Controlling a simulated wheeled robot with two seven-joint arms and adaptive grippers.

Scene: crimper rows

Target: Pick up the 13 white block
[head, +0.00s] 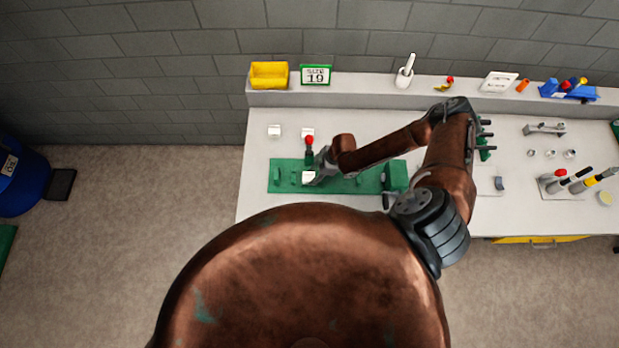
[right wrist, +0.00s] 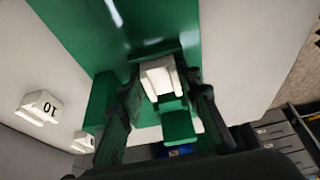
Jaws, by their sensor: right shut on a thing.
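My right gripper (head: 314,172) is shut on a white block (head: 309,177) over the green plate (head: 350,184) on the bench. In the right wrist view the white block (right wrist: 158,76) sits between the two fingers of my right gripper (right wrist: 163,82). No number can be read on its visible faces, and I cannot tell if it touches the green fixture. Another white block (right wrist: 40,106) in the wrist view carries a number that looks like 10. Two white blocks, one at left (head: 274,130) and one by the red knob (head: 307,131), stand behind the plate. My left gripper is not in view.
A red-knobbed green lever (head: 308,141) stands close to my right gripper. The back ledge holds a yellow bin (head: 269,75), a green-framed size sign (head: 315,75) and a white holder (head: 405,72). Tools (head: 568,183) lie at the right. The bench's front left is clear.

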